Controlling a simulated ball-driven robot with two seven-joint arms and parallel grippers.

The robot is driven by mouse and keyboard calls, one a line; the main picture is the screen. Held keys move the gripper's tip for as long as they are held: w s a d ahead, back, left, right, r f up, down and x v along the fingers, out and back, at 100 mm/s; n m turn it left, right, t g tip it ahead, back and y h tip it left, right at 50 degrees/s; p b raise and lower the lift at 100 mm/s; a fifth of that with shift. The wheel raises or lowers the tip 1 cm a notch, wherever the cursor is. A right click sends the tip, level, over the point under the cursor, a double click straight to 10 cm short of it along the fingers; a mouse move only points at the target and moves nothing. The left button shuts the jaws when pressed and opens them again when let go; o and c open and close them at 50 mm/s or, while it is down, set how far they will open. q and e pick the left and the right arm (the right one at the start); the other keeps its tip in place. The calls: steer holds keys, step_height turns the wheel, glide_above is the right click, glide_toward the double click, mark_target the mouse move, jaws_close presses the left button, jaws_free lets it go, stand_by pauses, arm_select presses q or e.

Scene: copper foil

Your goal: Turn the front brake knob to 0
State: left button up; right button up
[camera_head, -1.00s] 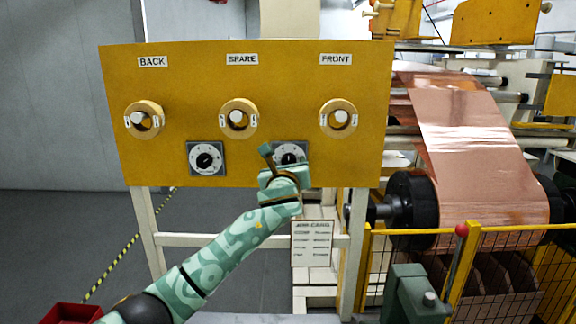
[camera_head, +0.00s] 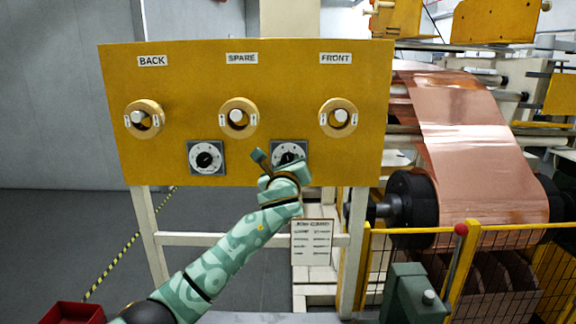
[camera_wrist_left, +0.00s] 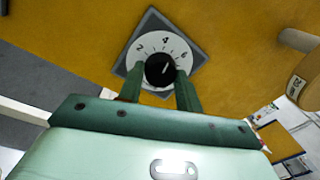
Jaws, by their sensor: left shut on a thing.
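The front brake knob is the black knob (camera_wrist_left: 160,70) on the right-hand white dial (camera_head: 288,150), low on the yellow panel (camera_head: 190,100). In the left wrist view its dial shows the numbers 2, 4 and 6, and a small pale mark shows on the knob. I cannot tell the exact setting. My left gripper (camera_head: 280,172) is at this dial and partly covers its lower part in the head view. In the wrist view its two green fingers (camera_wrist_left: 159,84) are shut on the knob, one on each side. My right gripper is not in view.
A second dial (camera_head: 206,158) sits to the left on the panel. Three round yellow-ringed switches (camera_head: 145,132) are above, under labels BACK, SPARE and FRONT. A copper foil web (camera_head: 470,140) and a yellow mesh guard (camera_head: 520,228) stand at the right.

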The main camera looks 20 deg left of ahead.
arm_select(q)
steer(key=n+y+b, duration=0.1)
steer(key=n+b, duration=0.2)
steer(key=n, duration=0.9)
steer(key=n+y+b, duration=0.1)
steer(key=n+b, duration=0.2)
steer(key=n, duration=1)
steer(key=shift+w+d+f, duration=0.1)
steer(key=shift+d+f, duration=0.05)
steer(key=shift+d, duration=0.05)
steer(key=shift+n+b, duration=0.3)
steer(key=shift+n, duration=0.1)
steer(key=o, duration=1)
